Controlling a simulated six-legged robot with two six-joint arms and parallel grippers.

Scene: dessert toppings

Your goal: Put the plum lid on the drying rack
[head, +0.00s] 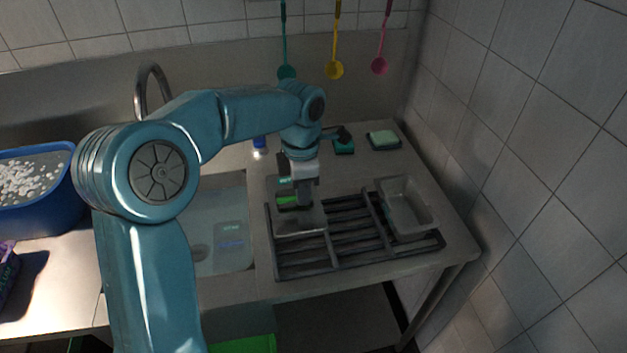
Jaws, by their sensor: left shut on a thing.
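The dark slatted drying rack (350,268) lies on the counter right of the sink. My left arm reaches over from the left, and my left gripper (304,203) points down over the rack's left part. It is shut on a greyish, shallow piece (300,222) at the rack's left end. The gripper partly covers this piece, and I cannot tell whether it is the plum lid or whether it rests on the slats. No clearly plum-coloured lid shows. My right gripper is not in view.
A grey tub (407,208) stands on the rack's right part. The sink (222,215) is to the left. A blue basin (50,208) with white pieces is at far left. Sponges (383,140) lie behind. Ladles (335,70) hang at the back. A tiled wall bounds the right.

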